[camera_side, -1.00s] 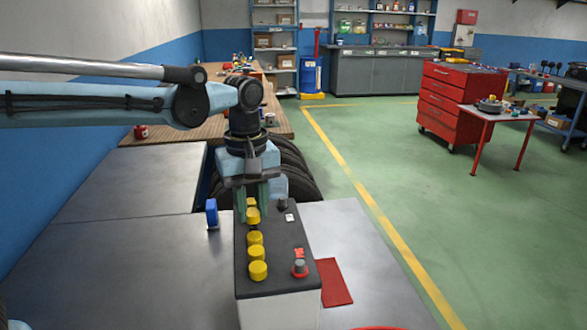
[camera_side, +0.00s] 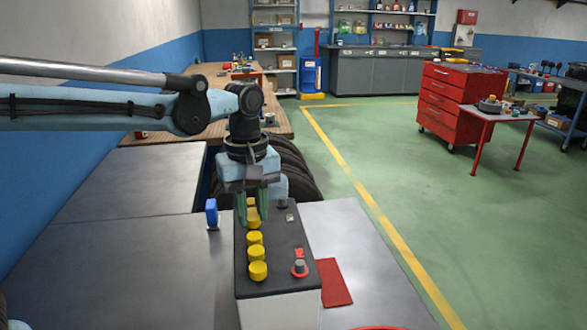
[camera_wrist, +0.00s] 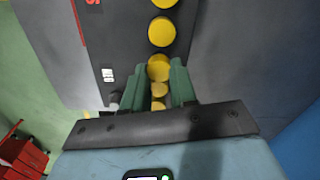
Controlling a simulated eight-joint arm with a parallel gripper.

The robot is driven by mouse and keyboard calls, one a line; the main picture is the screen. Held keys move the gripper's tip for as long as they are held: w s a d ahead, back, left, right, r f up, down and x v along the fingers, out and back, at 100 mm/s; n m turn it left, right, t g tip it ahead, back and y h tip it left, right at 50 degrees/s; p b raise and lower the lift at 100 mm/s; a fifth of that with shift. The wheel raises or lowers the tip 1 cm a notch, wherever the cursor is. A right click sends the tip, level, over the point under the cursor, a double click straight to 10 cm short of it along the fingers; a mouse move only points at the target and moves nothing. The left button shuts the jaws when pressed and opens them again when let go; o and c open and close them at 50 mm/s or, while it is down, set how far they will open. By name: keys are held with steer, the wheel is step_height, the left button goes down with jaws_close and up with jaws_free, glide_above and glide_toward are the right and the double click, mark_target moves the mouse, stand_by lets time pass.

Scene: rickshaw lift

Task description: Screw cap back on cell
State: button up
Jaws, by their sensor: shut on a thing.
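The battery (camera_side: 278,250) has a black top and a pale body. A row of several yellow caps runs along its top, with the nearest cap (camera_side: 258,271) and the one behind it (camera_side: 256,252) clear of my gripper. My gripper (camera_side: 252,218) points down over the far part of the row, its green fingers shut on a yellow cap (camera_wrist: 159,68). The fingers partly hide this cap in the side view. Two more yellow shapes (camera_wrist: 159,90) show between the fingers in the wrist view. I cannot tell whether the held cap is seated in its cell.
A blue upright object (camera_side: 212,214) stands left of the battery. A red cloth (camera_side: 333,282) lies right of it.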

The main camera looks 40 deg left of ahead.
steer(key=shift+f, duration=0.45)
stand_by(0.3)
steer(key=o, duration=1.2)
steer(key=shift+c, duration=0.2)
steer(key=shift+r, duration=0.1)
steer(key=shift+r, duration=3.45)
